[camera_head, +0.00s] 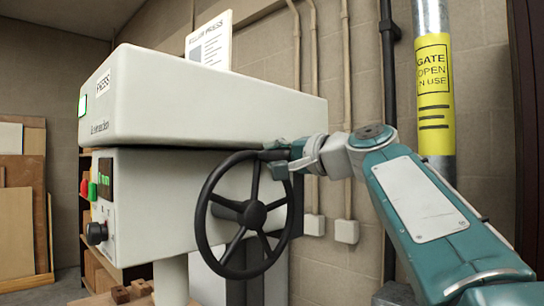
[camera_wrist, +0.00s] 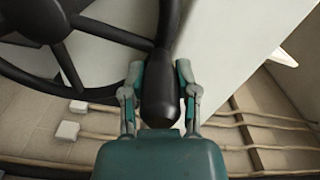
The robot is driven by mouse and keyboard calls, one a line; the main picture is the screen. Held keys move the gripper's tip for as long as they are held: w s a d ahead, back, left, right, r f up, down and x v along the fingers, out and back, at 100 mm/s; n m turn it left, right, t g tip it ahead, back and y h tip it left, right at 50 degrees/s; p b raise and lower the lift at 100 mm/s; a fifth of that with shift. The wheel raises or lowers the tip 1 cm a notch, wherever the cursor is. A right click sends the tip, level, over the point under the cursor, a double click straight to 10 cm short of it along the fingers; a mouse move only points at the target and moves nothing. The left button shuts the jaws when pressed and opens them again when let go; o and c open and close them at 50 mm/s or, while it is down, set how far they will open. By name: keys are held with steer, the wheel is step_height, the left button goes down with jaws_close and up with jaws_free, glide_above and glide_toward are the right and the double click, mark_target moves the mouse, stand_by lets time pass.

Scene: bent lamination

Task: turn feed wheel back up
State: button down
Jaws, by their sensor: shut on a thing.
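The feed wheel (camera_head: 205,210) is a black spoked handwheel on the side of a pale grey press (camera_head: 150,190). Its hub (camera_head: 252,213) faces my arm, and a black handle stands out from the rim at the upper right. My gripper (camera_head: 278,158) is at that handle, its teal fingers partly hidden by the wrist in the head view. In the wrist view the dark tapered handle (camera_wrist: 160,95) lies between the two fingers of my gripper (camera_wrist: 160,80), one on each side. The wheel's rim and spokes (camera_wrist: 60,40) fill the upper left there.
The press's upper body (camera_head: 210,100) overhangs the wheel. A display (camera_head: 105,175), a red button, a green button and a black knob (camera_head: 96,233) are on its front. A post with a yellow gate sign (camera_head: 434,95) and wall pipes stand behind my arm. Boards lean at far left.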

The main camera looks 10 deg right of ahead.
steer(key=shift+w+f, duration=0.15)
steer(key=shift+f, duration=0.1)
steer(key=shift+c, duration=1.9)
jaws_free()
steer(key=shift+d, duration=0.1)
steer(key=shift+r, duration=0.1)
steer(key=shift+s+d, duration=0.25)
steer(key=shift+s, duration=0.15)
steer(key=v, duration=1.1)
